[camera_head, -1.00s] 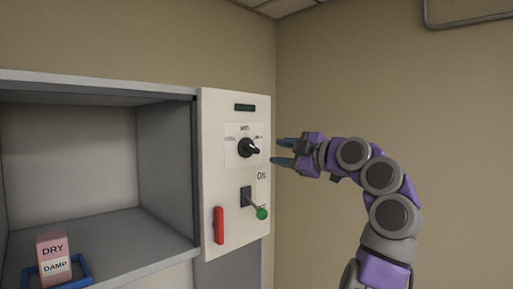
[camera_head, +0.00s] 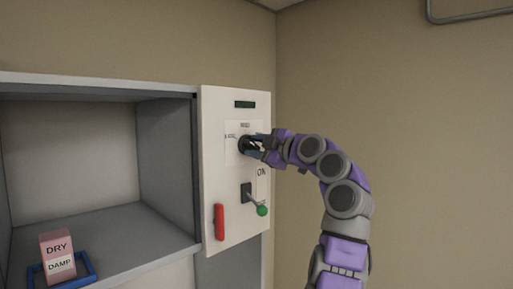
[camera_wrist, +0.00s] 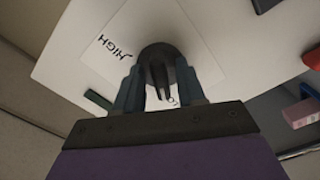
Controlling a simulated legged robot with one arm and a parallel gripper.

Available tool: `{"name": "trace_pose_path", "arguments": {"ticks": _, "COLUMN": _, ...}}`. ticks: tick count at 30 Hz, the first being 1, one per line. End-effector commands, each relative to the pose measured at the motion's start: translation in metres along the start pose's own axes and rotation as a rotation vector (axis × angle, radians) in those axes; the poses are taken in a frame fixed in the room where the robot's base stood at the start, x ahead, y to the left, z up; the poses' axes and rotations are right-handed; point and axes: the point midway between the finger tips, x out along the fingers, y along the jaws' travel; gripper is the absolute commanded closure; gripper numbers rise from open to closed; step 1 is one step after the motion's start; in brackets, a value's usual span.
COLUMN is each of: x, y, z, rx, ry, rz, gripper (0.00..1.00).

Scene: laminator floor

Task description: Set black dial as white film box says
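The black dial (camera_head: 244,145) is on the white panel's upper part, mostly hidden by my fingers in the head view. The wrist view shows the dial (camera_wrist: 164,60) with its raised grip between my two fingers. My gripper (camera_head: 252,146) is at the dial, fingers apart on both sides; gaps to the grip seem visible. "HIGH" is readable beside the dial in the wrist view; the dial's setting is unclear. A pinkish box (camera_head: 55,244) reads "DRY" above a white label reading "DAMP". It stands in a blue tray (camera_head: 88,273) on the shelf.
The white panel (camera_head: 222,182) also bears a dark green display (camera_head: 245,105), a lever with a green knob (camera_head: 262,211) marked "ON", and a red handle (camera_head: 219,222). The open grey bay (camera_head: 165,160) is left of the panel.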

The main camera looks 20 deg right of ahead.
Motion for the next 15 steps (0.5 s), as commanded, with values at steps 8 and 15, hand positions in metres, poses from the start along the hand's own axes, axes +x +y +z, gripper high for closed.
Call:
{"name": "trace_pose_path", "arguments": {"ticks": 8, "x": 0.0001, "y": -0.0002, "z": -0.0001, "rx": 0.000, "ry": 0.000, "rz": -0.001, "gripper": 0.88}}
{"name": "trace_pose_path", "arguments": {"ticks": 15, "x": 0.0001, "y": -0.0003, "z": -0.0001, "rx": 0.000, "ry": 0.000, "rz": -0.001, "gripper": 1.00}}
